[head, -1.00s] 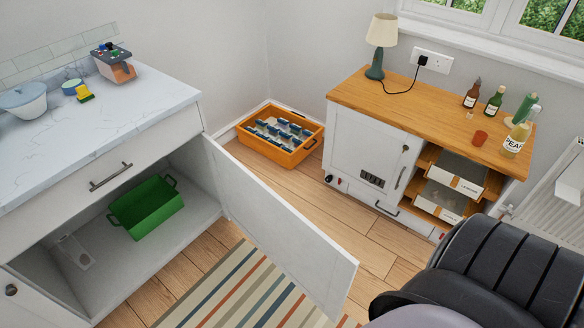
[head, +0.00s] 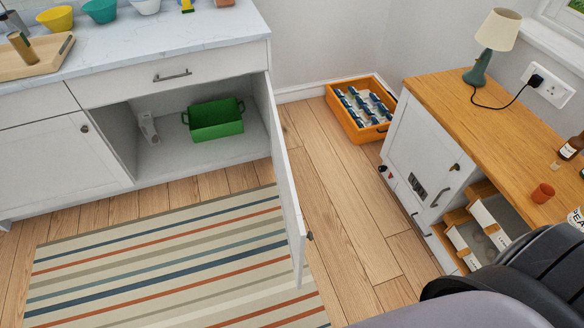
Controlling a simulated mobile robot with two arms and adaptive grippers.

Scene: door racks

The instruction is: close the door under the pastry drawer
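The open white door (head: 284,178) hangs on the right side of a white counter cabinet and swings out over the floor. Its small dark knob (head: 309,236) is near the free edge. Above the opening is a closed drawer (head: 172,75) with a dark bar handle; I cannot read any label on it. Inside the open compartment a green crate (head: 215,121) and a small white item (head: 148,128) stand on the bottom. Neither of my grippers is in view. A dark rounded part of mine fills the lower right corner.
A striped rug (head: 170,262) lies before the cabinet. An orange crate (head: 362,110) stands on the floor by the wall. A wood-topped sideboard (head: 440,92) with a lamp (head: 488,50) and open drawers stands right. Bare floor (head: 345,200) lies between door and sideboard.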

